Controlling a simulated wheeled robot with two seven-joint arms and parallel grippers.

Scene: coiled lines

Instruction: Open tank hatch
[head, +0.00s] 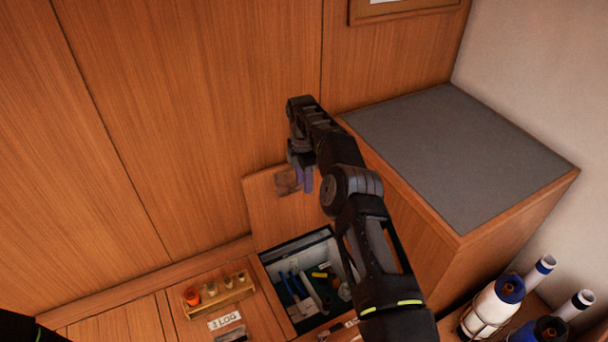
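The tank hatch (262,215) is a wooden panel standing raised at the back edge of its opening, close to the wood wall. A small darker square patch (286,182) is near its top. Below it the open compartment (264,262) shows several tools inside. My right gripper (303,178) points down at the upper right of the panel, beside the square patch. Whether its fingers touch the panel, and how far apart they are, I cannot tell. My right arm hides the compartment's right side. My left gripper is not in view; only a dark part shows at the lower left corner.
A grey-topped wooden cabinet (450,140) stands right of my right arm. A wooden rack (222,296) with small corks or bottles and a "LOG" label (224,320) are left of the compartment. White and blue bottles (490,310) stand at the lower right.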

